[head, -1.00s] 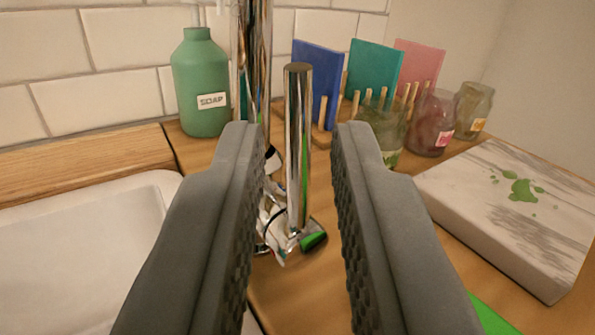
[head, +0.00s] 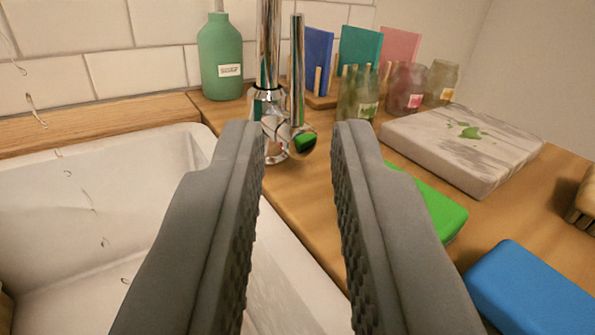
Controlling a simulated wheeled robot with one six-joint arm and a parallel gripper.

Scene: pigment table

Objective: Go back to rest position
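My gripper (head: 297,130) is in the lower middle of the head view. Its two dark grey textured fingers are apart, with nothing between them. Past the fingertips stands the chrome faucet (head: 269,100), with its upright lever (head: 298,70) and a green-marked round part at the base. The fingers look apart from the faucet. The white sink (head: 100,190) lies to the left and below the left finger.
A green soap bottle (head: 220,60) stands behind the sink. Colored boards (head: 359,50) stand in a rack, beside glass jars (head: 407,90). A marble slab (head: 450,165), green block (head: 440,210) and blue block (head: 525,295) lie on the wooden counter at right. Water drops show at left.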

